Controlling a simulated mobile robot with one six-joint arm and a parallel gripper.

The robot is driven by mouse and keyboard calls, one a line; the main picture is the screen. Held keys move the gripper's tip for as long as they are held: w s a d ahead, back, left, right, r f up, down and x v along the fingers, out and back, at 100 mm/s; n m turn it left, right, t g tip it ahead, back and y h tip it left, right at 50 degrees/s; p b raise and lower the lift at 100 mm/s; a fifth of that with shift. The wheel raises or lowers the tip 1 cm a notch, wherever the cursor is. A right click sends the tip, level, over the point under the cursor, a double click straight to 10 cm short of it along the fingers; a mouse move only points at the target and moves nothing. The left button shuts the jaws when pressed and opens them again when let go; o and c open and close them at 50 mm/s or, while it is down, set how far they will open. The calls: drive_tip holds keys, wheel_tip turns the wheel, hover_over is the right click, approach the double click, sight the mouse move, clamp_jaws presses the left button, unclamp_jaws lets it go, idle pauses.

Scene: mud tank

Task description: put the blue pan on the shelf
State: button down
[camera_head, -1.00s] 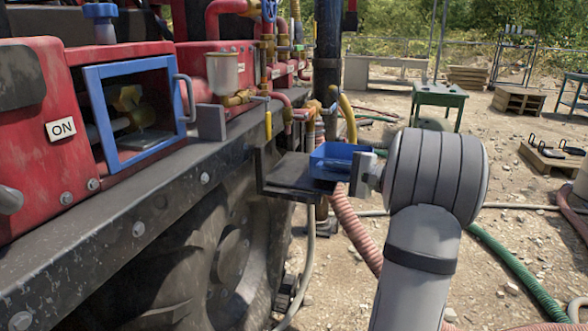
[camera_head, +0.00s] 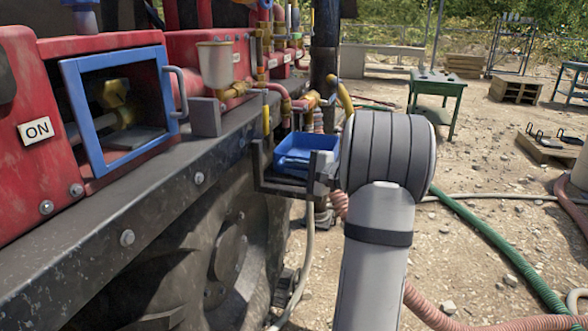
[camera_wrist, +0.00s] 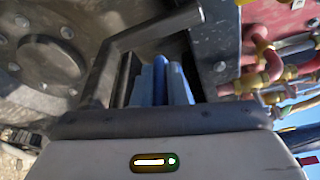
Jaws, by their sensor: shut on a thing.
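The blue pan (camera_head: 312,142) is a shallow open tray at the truck's side, and its inside shows in the head view. The shelf (camera_head: 268,183) is a small dark metal ledge with a raised edge, fixed to the side of the machine. The pan appears within or just above the shelf; whether it touches the shelf is unclear. My gripper (camera_head: 323,172) is shut on the pan's right side, its fingertips mostly hidden. In the wrist view, part of the blue pan (camera_wrist: 163,84) shows beside the shelf's dark bar (camera_wrist: 128,45).
The red machine has an open blue-framed door (camera_head: 120,110) and a grey upright plate (camera_head: 205,117) on its ledge. Hoses lie on the ground. A green table (camera_head: 437,88) stands further back.

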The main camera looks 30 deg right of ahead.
drive_tip(key=shift+w, duration=0.1)
drive_tip(key=c, duration=1.5)
unclamp_jaws()
drive_tip(key=shift+o, duration=0.2)
drive_tip(key=f+v, duration=0.1)
drive_tip(key=v, duration=1.1)
drive_tip(key=s+a+f+n+g, duration=0.1)
drive_tip(key=a+f+n+g, duration=0.15)
drive_tip(key=a, duration=0.55)
drive_tip(key=s+a+f+n+g+y, duration=0.15)
drive_tip(key=a+g, duration=0.25)
drive_tip(key=a, duration=0.4)
drive_tip(key=s+a+f+n+g, duration=0.1)
drive_tip(key=a+n+g, duration=0.25)
drive_tip(key=a, duration=0.45)
drive_tip(key=s+a+f+n+g+h, duration=0.1)
drive_tip(key=s+a+f+n+h, duration=0.1)
drive_tip(key=s+a+n+h, duration=0.2)
drive_tip(key=s+a+f+n+g+h, duration=0.2)
drive_tip(key=s+a+f+n+h, duration=0.1)
drive_tip(key=s, duration=0.7)
drive_tip(key=shift+s+a+n+h, duration=0.35)
drive_tip(key=shift+s+n+h, duration=0.05)
drive_tip(key=shift+n+h, duration=0.5)
